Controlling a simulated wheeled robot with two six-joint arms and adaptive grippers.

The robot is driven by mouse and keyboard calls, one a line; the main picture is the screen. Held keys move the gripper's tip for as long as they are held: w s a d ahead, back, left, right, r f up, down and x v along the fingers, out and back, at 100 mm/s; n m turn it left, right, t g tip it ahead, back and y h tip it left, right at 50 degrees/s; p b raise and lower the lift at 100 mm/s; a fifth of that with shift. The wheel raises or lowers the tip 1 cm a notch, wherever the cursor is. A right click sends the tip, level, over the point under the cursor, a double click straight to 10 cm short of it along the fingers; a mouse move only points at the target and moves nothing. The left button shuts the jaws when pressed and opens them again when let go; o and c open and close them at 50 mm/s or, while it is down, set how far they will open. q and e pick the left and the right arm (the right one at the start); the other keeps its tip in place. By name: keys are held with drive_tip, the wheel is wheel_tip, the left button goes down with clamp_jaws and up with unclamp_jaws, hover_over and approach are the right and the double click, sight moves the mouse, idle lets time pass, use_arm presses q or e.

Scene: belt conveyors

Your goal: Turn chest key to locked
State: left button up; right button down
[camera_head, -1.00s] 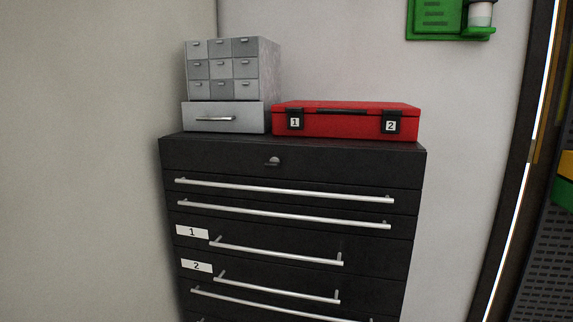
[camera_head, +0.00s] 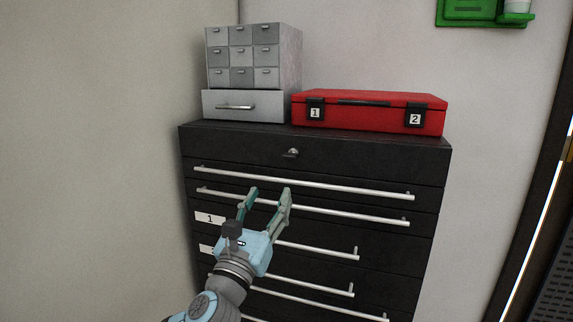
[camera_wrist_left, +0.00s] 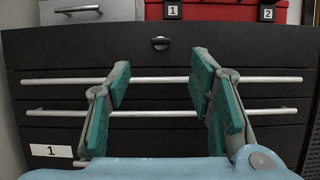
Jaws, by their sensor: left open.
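The black tool chest (camera_head: 370,150) stands against the wall, with several long silver handles across its drawers. Its small silver key (camera_head: 291,153) sits in the middle of the top panel; it also shows in the left wrist view (camera_wrist_left: 160,43). Whether it is turned to locked I cannot tell. My left gripper (camera_head: 270,191) is open and empty, in front of the upper drawers, below the key and apart from it. In the left wrist view its green-padded fingers (camera_wrist_left: 165,72) spread either side of the key's line. My right gripper is not in view.
A grey small-parts cabinet (camera_head: 244,65) and a red case (camera_head: 375,99) with latches labelled 1 and 2 stand on the chest. A green wall holder (camera_head: 484,13) hangs at upper right. Long drawer handles (camera_head: 300,182) stick out below the key. Space directly before the key looks clear.

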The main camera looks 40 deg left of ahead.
sight(289, 159)
use_arm(q)
drive_tip(key=p+x, duration=0.1)
drive_tip(key=x, duration=0.5)
drive_tip(key=p+x, duration=0.1)
drive_tip(key=x, duration=0.6)
drive_tip(key=shift+f, duration=0.25)
drive_tip(key=shift+c, duration=0.2)
clamp_jaws()
